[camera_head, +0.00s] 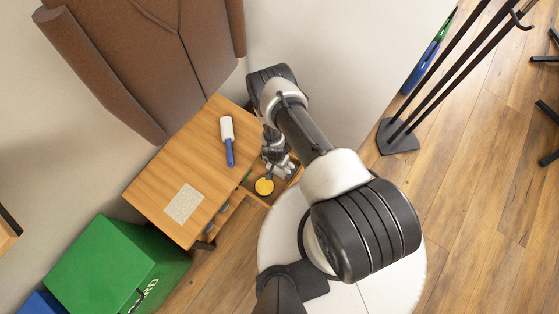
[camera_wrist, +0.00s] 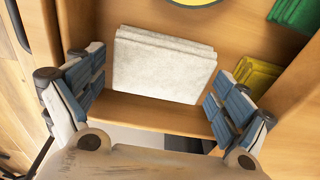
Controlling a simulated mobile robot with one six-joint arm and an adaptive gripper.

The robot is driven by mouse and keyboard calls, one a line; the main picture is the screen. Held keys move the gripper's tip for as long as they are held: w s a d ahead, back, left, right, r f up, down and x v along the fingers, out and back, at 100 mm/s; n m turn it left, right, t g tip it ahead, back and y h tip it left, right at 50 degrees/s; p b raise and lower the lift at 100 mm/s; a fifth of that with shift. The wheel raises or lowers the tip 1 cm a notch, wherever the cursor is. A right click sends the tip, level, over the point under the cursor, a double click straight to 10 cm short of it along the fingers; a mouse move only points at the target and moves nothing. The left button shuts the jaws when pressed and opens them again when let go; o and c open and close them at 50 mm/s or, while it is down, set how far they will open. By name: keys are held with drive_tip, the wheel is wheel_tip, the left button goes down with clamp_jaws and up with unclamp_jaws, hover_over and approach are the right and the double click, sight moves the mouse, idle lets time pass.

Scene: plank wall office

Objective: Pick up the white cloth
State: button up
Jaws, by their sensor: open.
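The white cloth (camera_wrist: 163,66) is a folded, layered rectangle lying in an open wooden drawer (camera_wrist: 155,111), seen in the wrist view. My gripper (camera_wrist: 155,82) is open, with one finger to the left of the cloth and the other to its right. Nothing is held between the fingers. In the head view my gripper (camera_head: 279,164) reaches down into the drawer (camera_head: 254,197) at the side of the wooden cabinet. I cannot make out the cloth there; the gripper covers part of the drawer.
The drawer also holds a yellow round item (camera_head: 264,186), a folded yellow item (camera_wrist: 256,75) and a green item (camera_wrist: 296,12). On the cabinet top (camera_head: 165,165) lie a blue-handled white roller (camera_head: 228,140) and a speckled square (camera_head: 184,204). A green box (camera_head: 100,265) stands beside it.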

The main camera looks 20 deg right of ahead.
drive_tip(key=shift+r, duration=0.1)
drive_tip(key=shift+c, duration=0.5)
drive_tip(key=c, duration=0.6)
drive_tip(key=shift+s+d+r+p, duration=0.1)
drive_tip(key=shift+s+r+p, duration=0.05)
drive_tip(key=shift+r+p, duration=0.35)
drive_tip(key=r+p, duration=0.1)
drive_tip(key=r, duration=0.1)
drive_tip(key=r+p, duration=0.1)
drive_tip(key=r, duration=0.1)
drive_tip(key=r+p, duration=0.2)
drive_tip(key=shift+s+d+r, duration=0.15)
drive_tip(key=shift+s+r, duration=0.1)
drive_tip(key=shift+r, duration=0.1)
drive_tip(key=s+d+p, duration=0.1)
drive_tip(key=s+d, duration=0.2)
drive_tip(key=s, duration=0.2)
drive_tip(key=s+d+p, duration=0.1)
drive_tip(key=s+d, duration=0.3)
drive_tip(key=s, duration=0.1)
drive_tip(key=s+d+p, duration=0.1)
drive_tip(key=s+d, duration=0.3)
drive_tip(key=s, duration=0.1)
drive_tip(key=shift+s+d+f+p, duration=0.1)
drive_tip(key=shift+s+f+p, duration=0.15)
drive_tip(key=shift+f+p, duration=0.15)
